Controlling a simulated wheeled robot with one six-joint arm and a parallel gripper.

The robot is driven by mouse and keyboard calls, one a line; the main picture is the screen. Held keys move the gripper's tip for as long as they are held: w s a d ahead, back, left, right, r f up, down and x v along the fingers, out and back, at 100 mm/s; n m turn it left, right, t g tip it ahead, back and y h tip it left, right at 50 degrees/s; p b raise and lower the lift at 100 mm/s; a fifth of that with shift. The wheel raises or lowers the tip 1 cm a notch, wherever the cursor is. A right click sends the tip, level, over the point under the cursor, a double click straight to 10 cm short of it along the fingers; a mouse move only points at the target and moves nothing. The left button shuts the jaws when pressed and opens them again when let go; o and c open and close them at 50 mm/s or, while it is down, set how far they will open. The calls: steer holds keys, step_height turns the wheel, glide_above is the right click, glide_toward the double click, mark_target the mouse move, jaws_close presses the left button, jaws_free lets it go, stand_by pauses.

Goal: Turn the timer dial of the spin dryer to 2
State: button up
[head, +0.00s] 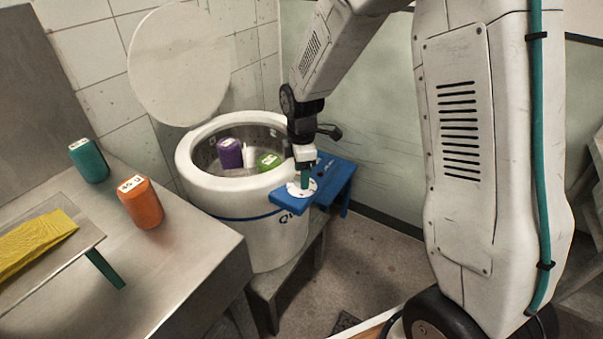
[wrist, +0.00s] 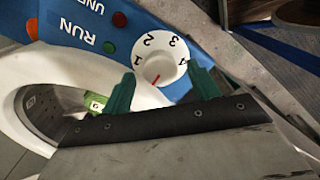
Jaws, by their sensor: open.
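The spin dryer (head: 250,225) is a white round drum with its lid (head: 178,65) raised. A blue control panel (head: 340,178) sticks out at its right. The white timer dial (head: 293,190) is on this panel, partly hidden by my gripper in the head view. In the wrist view, the dial (wrist: 163,60) shows 1 to 4 around its upper part, and its red mark is at the lower edge, away from the numbers. My gripper (wrist: 160,72) is open, with one teal finger on each side of the dial's lower part. I cannot tell whether they touch it.
A red button (wrist: 119,19) and a green button (wrist: 109,46) are beside the dial. Purple (head: 230,153) and green (head: 268,161) containers are inside the drum. A steel table (head: 190,265) at left holds an orange container (head: 140,205), a teal one (head: 88,160) and yellow cloth (head: 38,240).

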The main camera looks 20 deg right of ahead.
steer(key=shift+f, duration=0.45)
steer(key=c, duration=1)
steer(key=shift+o, duration=0.2)
